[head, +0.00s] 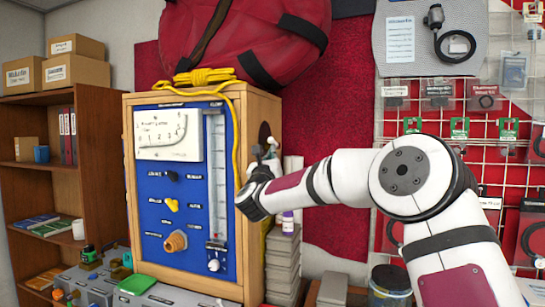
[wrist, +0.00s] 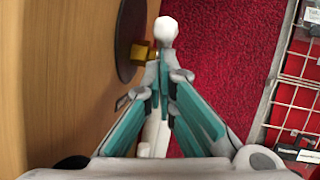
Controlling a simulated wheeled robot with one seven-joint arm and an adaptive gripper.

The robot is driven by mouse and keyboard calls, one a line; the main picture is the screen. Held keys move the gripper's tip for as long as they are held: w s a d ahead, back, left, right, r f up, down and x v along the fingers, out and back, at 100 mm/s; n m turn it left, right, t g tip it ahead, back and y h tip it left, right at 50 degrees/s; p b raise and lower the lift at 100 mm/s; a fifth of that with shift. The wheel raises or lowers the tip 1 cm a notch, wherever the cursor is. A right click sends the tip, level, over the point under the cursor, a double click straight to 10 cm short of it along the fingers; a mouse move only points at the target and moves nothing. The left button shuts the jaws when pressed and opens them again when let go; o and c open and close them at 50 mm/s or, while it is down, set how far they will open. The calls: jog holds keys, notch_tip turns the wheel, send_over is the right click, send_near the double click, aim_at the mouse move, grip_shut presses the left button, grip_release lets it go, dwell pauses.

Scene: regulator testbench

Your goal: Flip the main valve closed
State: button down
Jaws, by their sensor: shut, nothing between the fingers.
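A wooden-framed test cabinet with a blue front panel (head: 160,225) stands left of my arm in the head view. On its right side is a dark round plate (head: 264,132); the wrist view shows this plate (wrist: 130,38) with a brass fitting (wrist: 142,52) and a white ball-ended lever (wrist: 166,32). This looks like the main valve, though no label is readable. My gripper (wrist: 160,72) is shut and empty, its fingertips just in front of the lever and overlapping it; contact cannot be told. In the head view my gripper (head: 262,163) is beside the cabinet's side, partly hidden by my wrist.
The front panel carries a yellow knob (head: 171,204), a brass knob (head: 175,242) and a flow tube (head: 217,175). A yellow rope (head: 205,76) and a red bag (head: 245,35) are on top. Grey boxes (head: 283,262) stand below my gripper. A wire rack (head: 478,150) is on the right.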

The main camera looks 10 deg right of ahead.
aim_at(271, 142)
jog(key=r+g+y+p, duration=0.1)
jog(key=g+p, duration=0.1)
jog(key=r+g+p, duration=0.2)
jog(key=shift+s+a+r+m+y, duration=0.2)
jog(key=shift+r+m+y, duration=0.1)
jog(key=shift+m+y, duration=0.1)
jog(key=shift+w+d+r, duration=0.2)
jog(key=shift+w+r, duration=0.1)
jog(key=shift+r, duration=0.45)
jog(key=shift+w+d+r+b, duration=0.3)
jog(key=shift+w+r+b, duration=0.2)
jog(key=shift+r, duration=0.2)
jog(key=shift+w+d+r+b, duration=0.3)
jog(key=shift+w+r+b, duration=0.2)
jog(key=shift+r, duration=0.2)
